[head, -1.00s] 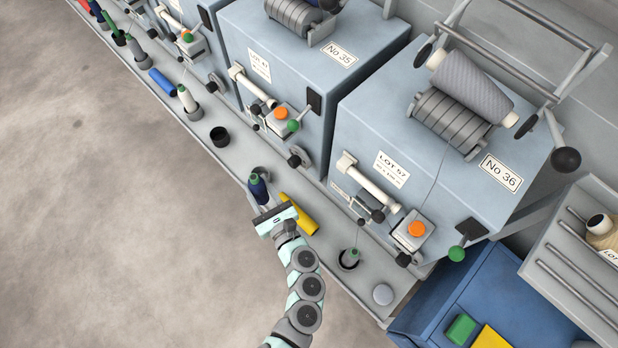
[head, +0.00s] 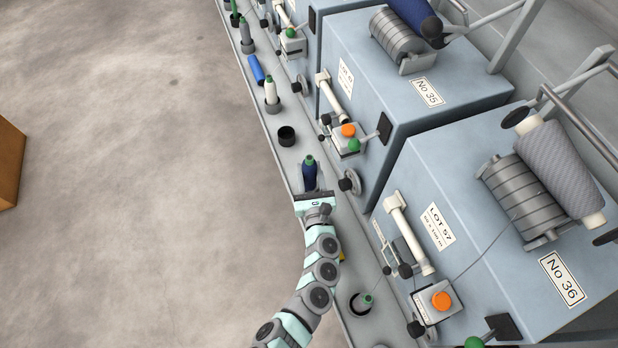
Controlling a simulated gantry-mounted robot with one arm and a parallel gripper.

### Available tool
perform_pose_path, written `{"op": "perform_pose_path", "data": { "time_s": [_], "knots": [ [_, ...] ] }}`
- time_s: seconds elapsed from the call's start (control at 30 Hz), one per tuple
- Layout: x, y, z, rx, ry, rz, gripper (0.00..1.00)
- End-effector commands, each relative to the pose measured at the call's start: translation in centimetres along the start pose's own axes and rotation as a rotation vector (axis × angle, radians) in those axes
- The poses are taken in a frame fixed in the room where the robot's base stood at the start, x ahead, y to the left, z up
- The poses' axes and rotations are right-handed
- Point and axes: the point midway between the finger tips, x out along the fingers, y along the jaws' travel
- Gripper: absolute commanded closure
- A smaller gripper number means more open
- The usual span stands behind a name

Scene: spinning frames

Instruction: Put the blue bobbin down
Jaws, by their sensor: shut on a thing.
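The dark blue bobbin (head: 310,176) with a green tip is in my gripper (head: 313,197), over the grey ledge (head: 352,318). My gripper is shut on it, and the gripper body hides its lower end. I cannot tell whether the bobbin touches the ledge. An empty black cup (head: 286,136) stands on the ledge just beyond the bobbin, up and left of it.
A white bobbin (head: 270,92) stands farther along the ledge, with a bright blue tube (head: 256,70) lying beyond it. A yellow tube (head: 342,256) is mostly hidden by my arm. Machine No 36 (head: 480,215) borders the ledge; open floor lies left.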

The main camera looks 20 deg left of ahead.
Motion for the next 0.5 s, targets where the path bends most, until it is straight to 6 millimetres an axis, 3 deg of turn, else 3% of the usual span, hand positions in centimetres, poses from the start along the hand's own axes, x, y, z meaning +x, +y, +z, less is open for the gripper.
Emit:
{"op": "perform_pose_path", "data": {
  "time_s": [0.13, 0.23, 0.5],
  "knots": [
    [3.0, 0.1, 0.0, -0.001, -0.005, 0.004, 1.00],
    [2.6, 0.0, -2.6, 0.003, 0.000, 0.000, 1.00],
    [2.6, -0.1, -4.3, -0.002, -0.002, -0.001, 1.00]
  ]
}}
